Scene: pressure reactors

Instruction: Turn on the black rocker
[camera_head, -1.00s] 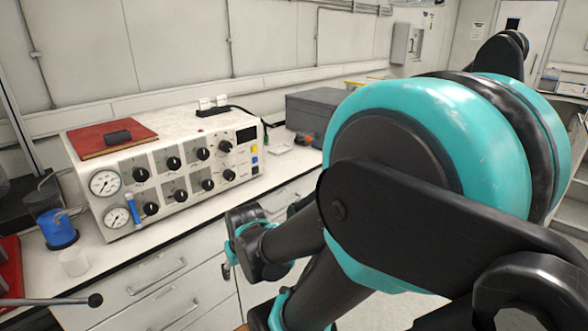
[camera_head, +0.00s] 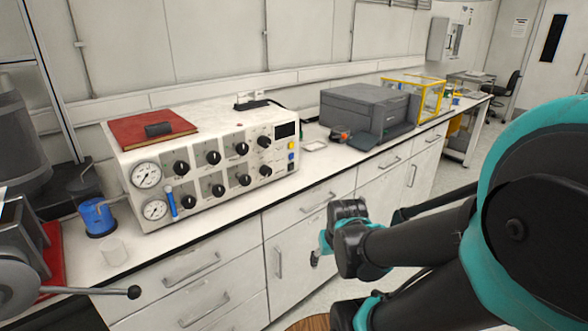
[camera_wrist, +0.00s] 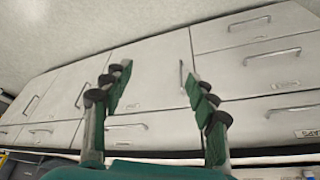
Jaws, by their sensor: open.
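The white control box (camera_head: 215,170) stands on the bench at the left in the head view. Its front has two round gauges, several black knobs, a dark display and a small column of coloured buttons. The black rocker (camera_head: 291,167) appears to be the small dark switch at the bottom of that column, on the right end of the panel. Its position is too small to tell. My gripper (camera_head: 318,248) is below and right of the box, in front of the drawers and apart from it. The wrist view shows my gripper (camera_wrist: 157,95) open and empty, facing cabinet fronts.
A red book (camera_head: 150,129) with a dark object lies on the box. A blue container (camera_head: 98,217) and a white cup (camera_head: 113,250) stand left of it. A grey printer-like machine (camera_head: 365,112) stands to the right. White drawers (camera_head: 300,215) front the bench.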

